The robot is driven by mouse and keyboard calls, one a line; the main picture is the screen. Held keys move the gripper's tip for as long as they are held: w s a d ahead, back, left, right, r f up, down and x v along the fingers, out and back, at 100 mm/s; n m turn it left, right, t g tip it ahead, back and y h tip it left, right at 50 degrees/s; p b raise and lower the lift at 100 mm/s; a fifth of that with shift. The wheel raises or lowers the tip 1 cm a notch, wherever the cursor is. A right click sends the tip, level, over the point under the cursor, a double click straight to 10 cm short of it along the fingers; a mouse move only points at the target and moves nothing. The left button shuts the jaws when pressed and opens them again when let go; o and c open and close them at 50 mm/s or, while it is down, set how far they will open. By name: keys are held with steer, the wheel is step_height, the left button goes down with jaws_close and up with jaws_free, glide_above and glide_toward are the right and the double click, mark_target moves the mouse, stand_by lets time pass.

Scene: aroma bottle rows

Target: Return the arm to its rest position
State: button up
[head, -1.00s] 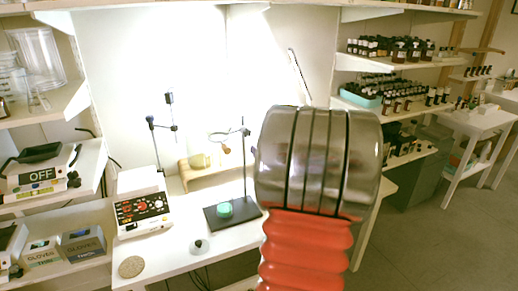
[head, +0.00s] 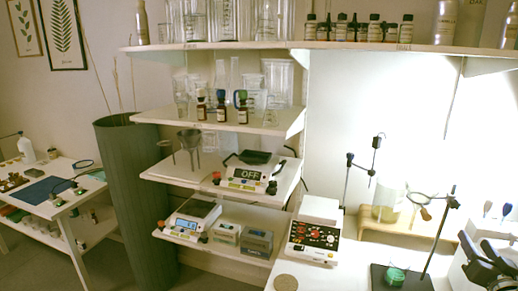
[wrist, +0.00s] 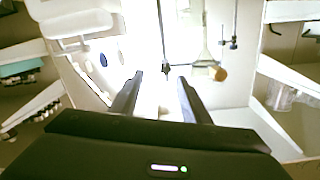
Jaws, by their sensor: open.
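My gripper (wrist: 160,78) shows in the wrist view, its two dark fingers apart with nothing between them. Beyond the fingers are a bright wall, thin stand rods (wrist: 162,30) and a brown-orange knob (wrist: 219,73). The gap between fingers and these things is hard to judge. In the head view, a dark and silver shape (head: 492,266) is cut off at the lower right edge; I cannot tell whether it is part of my arm.
In the head view, a white bench holds a control box (head: 314,241) and a clamp stand (head: 437,240) with a green item (head: 394,276) on its base. Shelves with glassware and a balance (head: 195,216) stand left of it. A grey-green column (head: 137,200) stands further left.

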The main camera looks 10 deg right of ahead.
steer(key=s+d+f+m+g, duration=0.1)
steer(key=s+d+f+g, duration=0.1)
steer(key=s+f+g, duration=0.6)
steer(key=a+f+g+y, duration=0.1)
steer(key=a+f+g, duration=0.15)
steer(key=a, duration=0.35)
steer(key=a+r+n+y, duration=0.2)
steer(key=a+r+n, duration=0.1)
steer(key=a, duration=1.2)
steer(key=a+r+n+t+y, duration=0.1)
steer(key=a+r+n+y, duration=0.2)
steer(key=a, duration=1.3)
steer(key=w+a+r+n+y, duration=0.1)
steer(key=a+r+n+y, duration=0.2)
steer(key=a, duration=1.3)
steer(key=shift+r+n, duration=0.2)
steer(key=shift+n, duration=0.6)
steer(key=shift+t, duration=0.25)
